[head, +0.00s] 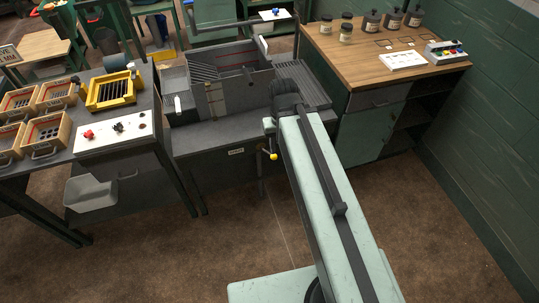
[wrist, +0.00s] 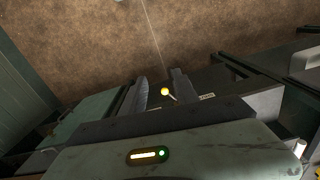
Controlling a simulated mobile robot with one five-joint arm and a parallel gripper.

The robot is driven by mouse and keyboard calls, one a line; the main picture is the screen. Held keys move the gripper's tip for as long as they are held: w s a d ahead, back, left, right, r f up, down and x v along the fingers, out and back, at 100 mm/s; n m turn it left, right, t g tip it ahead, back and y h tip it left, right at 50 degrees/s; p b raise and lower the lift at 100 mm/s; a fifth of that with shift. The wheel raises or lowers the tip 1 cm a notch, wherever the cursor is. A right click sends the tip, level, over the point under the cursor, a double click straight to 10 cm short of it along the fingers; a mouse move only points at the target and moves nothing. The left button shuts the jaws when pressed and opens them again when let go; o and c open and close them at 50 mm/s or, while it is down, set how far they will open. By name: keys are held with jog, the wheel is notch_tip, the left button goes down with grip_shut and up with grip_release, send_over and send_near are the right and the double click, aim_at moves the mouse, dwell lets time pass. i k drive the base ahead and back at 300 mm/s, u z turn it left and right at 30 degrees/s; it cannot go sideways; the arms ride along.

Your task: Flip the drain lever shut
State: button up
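The drain lever shows as a yellow round knob (head: 273,156) on a short stem at the front of the dark sink cabinet (head: 225,160), low in the head view. The knob also shows in the wrist view (wrist: 164,91), with a pale stem running down and right from it. My gripper (wrist: 159,76) is open, its two dark fingers apart, and the knob appears between them in the picture. I cannot tell how far beyond the fingers it lies, and no contact shows. In the head view my arm hides part of the cabinet front and the lever's mounting.
A dark bench with wooden trays and a white panel (head: 117,135) with knobs stands on the left. A wood-topped cabinet (head: 370,68) with jars and a button box stands on the right. A grey bin (head: 92,192) sits under the left bench. The brown floor in front is clear.

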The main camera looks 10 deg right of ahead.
aim_at(272, 157)
jog(key=u, duration=2.1)
jog(key=k, duration=1.25)
jog(key=z, duration=0.65)
jog(key=i, duration=1)
jog(key=u, duration=0.05)
